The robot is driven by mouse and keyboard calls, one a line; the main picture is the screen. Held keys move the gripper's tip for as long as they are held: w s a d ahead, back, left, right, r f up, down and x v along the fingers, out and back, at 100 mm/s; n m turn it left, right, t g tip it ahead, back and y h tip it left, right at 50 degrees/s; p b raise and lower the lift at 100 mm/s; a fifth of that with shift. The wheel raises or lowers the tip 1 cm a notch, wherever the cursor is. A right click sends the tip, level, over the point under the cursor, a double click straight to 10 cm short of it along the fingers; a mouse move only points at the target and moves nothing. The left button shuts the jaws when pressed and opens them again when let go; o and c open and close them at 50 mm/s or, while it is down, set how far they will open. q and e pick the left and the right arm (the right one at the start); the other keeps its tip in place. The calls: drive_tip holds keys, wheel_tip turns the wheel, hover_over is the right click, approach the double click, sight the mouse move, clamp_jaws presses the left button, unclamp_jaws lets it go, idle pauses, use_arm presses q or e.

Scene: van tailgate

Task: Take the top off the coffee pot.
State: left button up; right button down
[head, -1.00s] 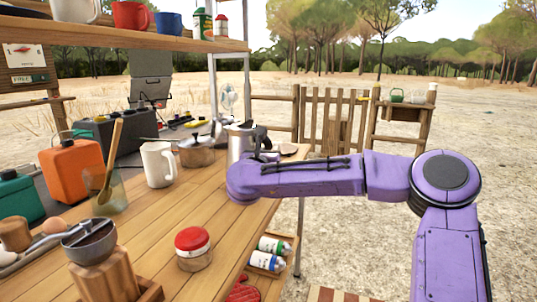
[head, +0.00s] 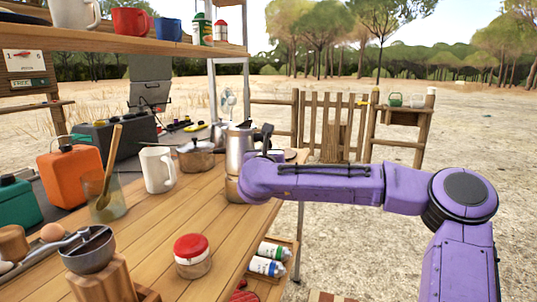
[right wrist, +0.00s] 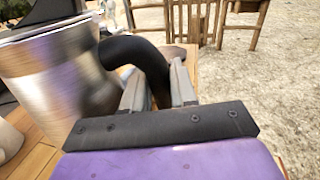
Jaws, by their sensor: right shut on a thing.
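The coffee pot's metal upper part (head: 239,152) stands out at the right end of the wooden counter in the head view. It also fills the left of the right wrist view (right wrist: 55,80). A lower metal part (head: 232,188) shows just beneath it, partly behind my right arm; I cannot tell whether the two are apart. My right gripper (right wrist: 158,88) is shut on the pot's black curved handle (right wrist: 138,55). In the head view its fingers are mostly hidden behind my purple arm. My left gripper is not in view.
A saucepan (head: 196,156) and a white mug (head: 157,170) stand left of the pot. A red-lidded jar (head: 192,256) is nearer on the counter (head: 175,215). Bottles (head: 268,266) sit in a side rack below its edge. Open ground lies to the right.

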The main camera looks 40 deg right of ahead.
drive_tip(key=shift+r+p, duration=1.2)
drive_tip(key=shift+r, duration=1.1)
drive_tip(key=shift+f, duration=0.1)
